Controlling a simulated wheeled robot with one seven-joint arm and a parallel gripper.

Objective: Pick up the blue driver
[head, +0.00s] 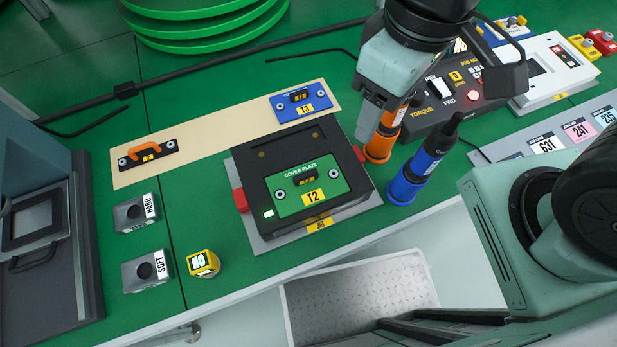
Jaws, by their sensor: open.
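The blue driver (408,180) stands upright on the green bench, right of the black fixture, with a black tip pointing up. An orange driver (380,147) stands just behind and to its left. My gripper (376,118) points down from the top of the picture, left of the blue driver and partly in front of the orange driver. It is open, and I see nothing held in it. Its fingertips are seen edge-on, so the gap between them is hard to make out. I cannot tell whether it touches the orange driver.
The black fixture (243,165) holds a green cover plate (290,200). A torque controller (445,112) stands behind the drivers. Blocks marked HARD (135,213) and SOFT (146,270) and a yellow cube (203,264) are at left. A grey bin (310,318) lies below the front edge.

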